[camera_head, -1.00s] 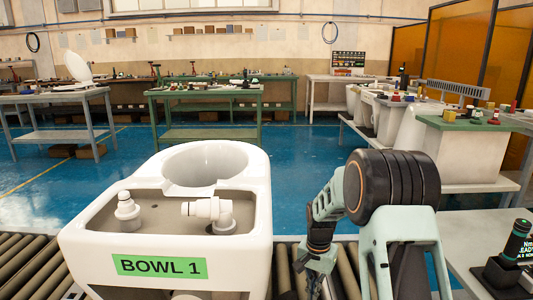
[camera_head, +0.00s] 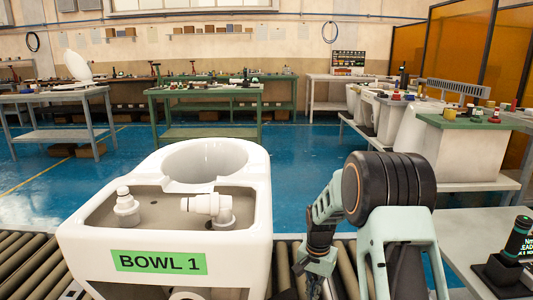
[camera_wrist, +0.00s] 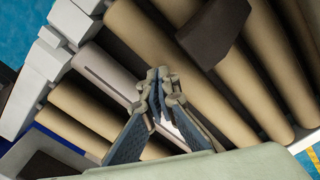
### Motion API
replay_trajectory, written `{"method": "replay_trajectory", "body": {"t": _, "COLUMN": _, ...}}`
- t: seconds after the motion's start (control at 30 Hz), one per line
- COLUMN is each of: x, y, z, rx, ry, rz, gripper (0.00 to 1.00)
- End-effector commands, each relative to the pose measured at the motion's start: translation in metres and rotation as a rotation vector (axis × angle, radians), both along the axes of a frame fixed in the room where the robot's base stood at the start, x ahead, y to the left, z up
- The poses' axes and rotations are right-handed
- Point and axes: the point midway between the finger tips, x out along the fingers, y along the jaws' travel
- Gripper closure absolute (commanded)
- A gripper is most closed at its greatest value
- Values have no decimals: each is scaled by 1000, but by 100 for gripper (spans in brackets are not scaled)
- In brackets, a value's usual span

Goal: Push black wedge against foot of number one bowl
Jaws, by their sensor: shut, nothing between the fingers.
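The number one bowl (camera_head: 258,215) is white, with a green "BOWL 1" label (camera_head: 158,262) on its near face. It stands on the roller conveyor, left of my arm in the head view. Its foot is not clearly visible. In the wrist view, a dark block (camera_wrist: 213,32), apparently the black wedge, lies across the rollers at the upper right. My gripper (camera_wrist: 160,78) is shut and empty over the rollers. It appears below and left of the dark block in that picture, with a gap between them. In the head view its fingertips cannot be made out.
Tan rollers (camera_wrist: 215,75) run under my gripper. Pale grey blocky parts (camera_wrist: 40,65) stand at the left of the wrist view, and another dark piece (camera_wrist: 42,167) shows at lower left. A bench (camera_head: 490,240) with a black-and-green device (camera_head: 515,240) stands right of my arm.

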Motion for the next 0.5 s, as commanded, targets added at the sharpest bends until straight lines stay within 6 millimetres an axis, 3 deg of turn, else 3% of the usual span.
{"method": "replay_trajectory", "body": {"t": 0.5, "x": 0, "y": 0, "z": -11, "rx": 0, "ry": 1, "rz": 0, "gripper": 100}}
